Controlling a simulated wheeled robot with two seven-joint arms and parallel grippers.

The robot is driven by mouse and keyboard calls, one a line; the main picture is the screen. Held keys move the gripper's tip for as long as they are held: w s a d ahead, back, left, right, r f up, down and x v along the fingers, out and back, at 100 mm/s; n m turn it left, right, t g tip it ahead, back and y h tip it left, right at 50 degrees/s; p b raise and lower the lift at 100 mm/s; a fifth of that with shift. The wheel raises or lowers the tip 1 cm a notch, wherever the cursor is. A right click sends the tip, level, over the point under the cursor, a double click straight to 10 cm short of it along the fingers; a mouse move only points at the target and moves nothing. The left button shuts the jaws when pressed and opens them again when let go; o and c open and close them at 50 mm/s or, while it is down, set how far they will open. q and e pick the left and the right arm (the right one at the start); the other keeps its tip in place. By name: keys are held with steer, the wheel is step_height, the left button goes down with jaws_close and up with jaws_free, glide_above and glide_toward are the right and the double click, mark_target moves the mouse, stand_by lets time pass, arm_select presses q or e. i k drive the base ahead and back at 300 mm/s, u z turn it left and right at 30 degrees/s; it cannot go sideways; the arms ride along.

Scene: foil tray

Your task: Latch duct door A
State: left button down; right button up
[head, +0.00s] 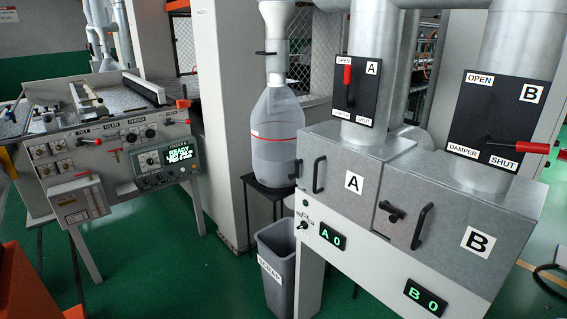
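Duct door A (340,205) is the grey metal front panel with a white "A" label, on the duct box at the right of the head view. A black bar handle (318,174) stands upright near its left edge. The panel looks about flush with the box; I cannot tell whether it is fully shut. A small dark part (293,177) sticks out at the box's left edge; I cannot tell if it is a latch. Neither gripper is in view.
Damper A's red lever (347,76) is upright; damper B's (520,147) points right. Displays "A 0" (332,236) and "B 0" (426,297) are below. A grey scrap bin (277,270) and a bagged collector (276,135) stand left of the box. Green floor (210,285) is clear between bin and left machine.

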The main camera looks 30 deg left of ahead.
mark_target(296, 162)
steer(key=u, duration=0.65)
steer(key=i, duration=1.1)
steer(key=z, duration=0.55)
